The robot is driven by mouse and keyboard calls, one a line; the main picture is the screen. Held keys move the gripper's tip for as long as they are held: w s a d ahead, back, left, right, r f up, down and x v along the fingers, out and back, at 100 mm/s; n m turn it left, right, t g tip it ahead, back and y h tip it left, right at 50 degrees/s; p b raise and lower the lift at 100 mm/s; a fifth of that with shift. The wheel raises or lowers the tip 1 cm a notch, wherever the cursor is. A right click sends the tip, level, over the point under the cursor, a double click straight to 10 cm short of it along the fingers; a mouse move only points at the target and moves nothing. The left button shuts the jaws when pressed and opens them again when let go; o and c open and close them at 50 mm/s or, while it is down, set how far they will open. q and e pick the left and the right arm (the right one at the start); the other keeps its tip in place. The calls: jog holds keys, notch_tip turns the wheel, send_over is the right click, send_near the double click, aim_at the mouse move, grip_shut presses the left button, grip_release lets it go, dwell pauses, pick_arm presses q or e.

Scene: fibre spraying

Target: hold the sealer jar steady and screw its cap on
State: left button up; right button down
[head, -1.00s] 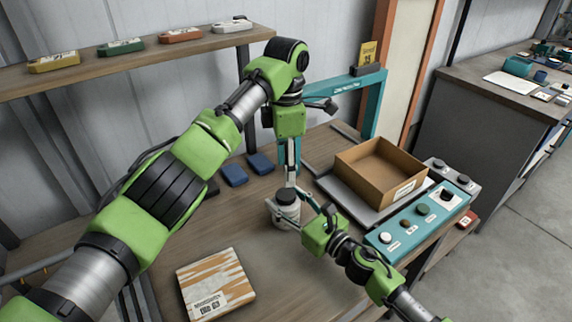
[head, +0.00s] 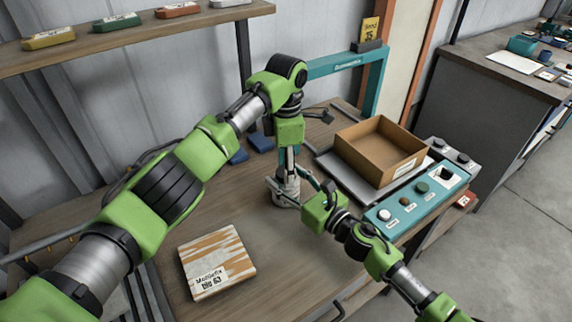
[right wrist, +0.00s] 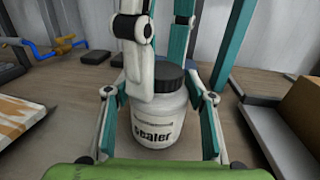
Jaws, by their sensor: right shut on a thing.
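The sealer jar (right wrist: 158,123) is white with a dark label text and stands upright on the bench; it also shows in the head view (head: 284,198). Its black cap (right wrist: 170,76) sits on top of the jar in the right wrist view. My right gripper (head: 290,194) is shut on the jar's body, one finger on each side. My left gripper (head: 289,172) points down from above at the cap. In the right wrist view one of its fingers hangs in front of the cap and partly hides it; whether it grips the cap cannot be told.
An open cardboard box (head: 380,153) stands on a grey tray to the right, beside a teal button panel (head: 416,199). A teal arch (head: 374,85) stands behind. Blue pads (head: 261,143) lie behind the left arm.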

pick_arm(q)
jog(key=c, duration=1.2)
jog(key=shift+o, duration=0.2)
jog(key=shift+m, duration=1.6)
jog(key=o, duration=1.2)
jog(key=shift+o, duration=0.2)
jog(key=shift+r, duration=0.1)
jog(key=shift+r, duration=2.15)
